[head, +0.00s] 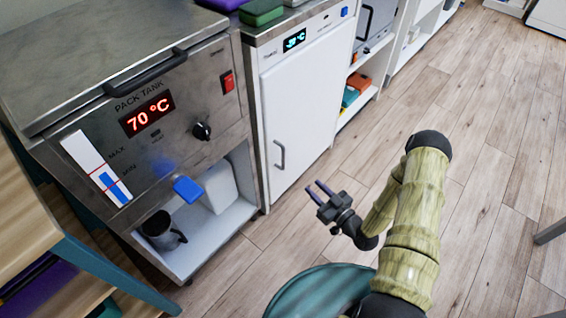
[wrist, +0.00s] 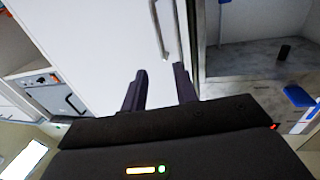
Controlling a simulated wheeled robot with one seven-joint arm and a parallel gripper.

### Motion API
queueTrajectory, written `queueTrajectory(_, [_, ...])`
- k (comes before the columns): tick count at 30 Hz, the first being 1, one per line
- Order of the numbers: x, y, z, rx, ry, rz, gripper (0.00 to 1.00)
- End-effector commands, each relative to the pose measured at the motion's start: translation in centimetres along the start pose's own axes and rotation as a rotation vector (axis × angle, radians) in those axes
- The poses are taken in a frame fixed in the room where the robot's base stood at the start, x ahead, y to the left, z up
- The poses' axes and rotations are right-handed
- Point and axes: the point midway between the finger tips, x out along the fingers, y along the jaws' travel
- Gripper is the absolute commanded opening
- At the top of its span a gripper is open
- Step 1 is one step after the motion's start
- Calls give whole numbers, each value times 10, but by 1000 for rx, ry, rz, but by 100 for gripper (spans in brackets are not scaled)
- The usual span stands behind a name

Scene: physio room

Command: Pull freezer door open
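The freezer is a white cabinet with a steel top and a small display; its white door (head: 297,108) is shut in the head view. The door's grey vertical bar handle (head: 280,155) sits low near the left edge. The handle also shows in the wrist view (wrist: 160,30), just beyond the fingertips. My gripper (head: 319,190) is open and empty, in front of the door, to the right of and a little below the handle in the head view. In the wrist view its two dark fingers (wrist: 160,78) are apart, with the white door (wrist: 90,45) behind them. The fingers do not touch the handle.
A steel pack tank (head: 150,110) reading 70 °C stands left of the freezer, with a blue tap lever (head: 188,189) sticking out and a dark mug (head: 161,232) on its lower shelf. A teal round-topped object (head: 320,292) is at bottom centre.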

Motion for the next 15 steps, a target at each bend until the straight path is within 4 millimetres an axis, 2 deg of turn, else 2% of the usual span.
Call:
queueTrajectory(9, [2,0,-1,-1,-2,-1,29])
queueTrajectory(15, [22,0,0,-3,0,-3,29])
